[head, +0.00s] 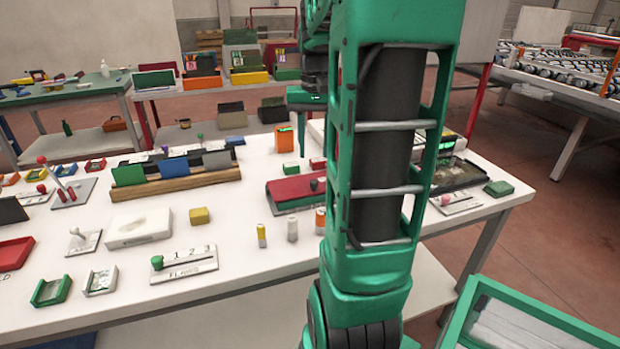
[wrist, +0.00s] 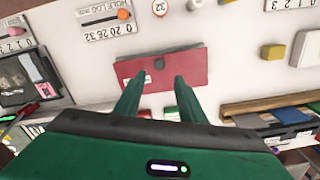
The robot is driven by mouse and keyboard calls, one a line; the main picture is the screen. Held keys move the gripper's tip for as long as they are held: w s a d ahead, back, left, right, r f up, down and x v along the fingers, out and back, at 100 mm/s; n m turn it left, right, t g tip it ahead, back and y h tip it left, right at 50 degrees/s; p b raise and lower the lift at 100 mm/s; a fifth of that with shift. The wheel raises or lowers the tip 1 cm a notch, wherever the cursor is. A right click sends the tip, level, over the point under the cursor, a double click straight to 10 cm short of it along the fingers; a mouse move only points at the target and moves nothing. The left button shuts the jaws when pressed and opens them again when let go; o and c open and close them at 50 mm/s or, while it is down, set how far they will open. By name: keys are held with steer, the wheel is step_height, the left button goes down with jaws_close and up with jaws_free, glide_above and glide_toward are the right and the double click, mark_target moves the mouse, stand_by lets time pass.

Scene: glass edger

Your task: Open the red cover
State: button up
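The red cover (head: 287,191) lies flat and closed-looking on the white table, left of my arm in the head view. A dark round knob (head: 314,185) shows at its right part. In the wrist view the red cover (wrist: 165,75) lies ahead of my fingertips, with the dark knob (wrist: 158,63) near its far edge. My gripper (wrist: 159,79) is open and empty, its two green fingers apart and pointing at the cover. It appears above the table and not touching the cover. In the head view my arm hides part of the area right of the cover.
A wooden rack (head: 190,183) with colored plates stands left of the cover. Small bottles (head: 292,230) stand in front of it, and a yellow block (head: 199,216) lies to the left. Small green and red blocks (wrist: 172,113) lie near the cover's lower edge in the wrist view.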

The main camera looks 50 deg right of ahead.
mark_target(313, 180)
step_height(313, 180, down, 9)
steer(key=shift+f, duration=0.2)
stand_by(0.3)
jaws_close()
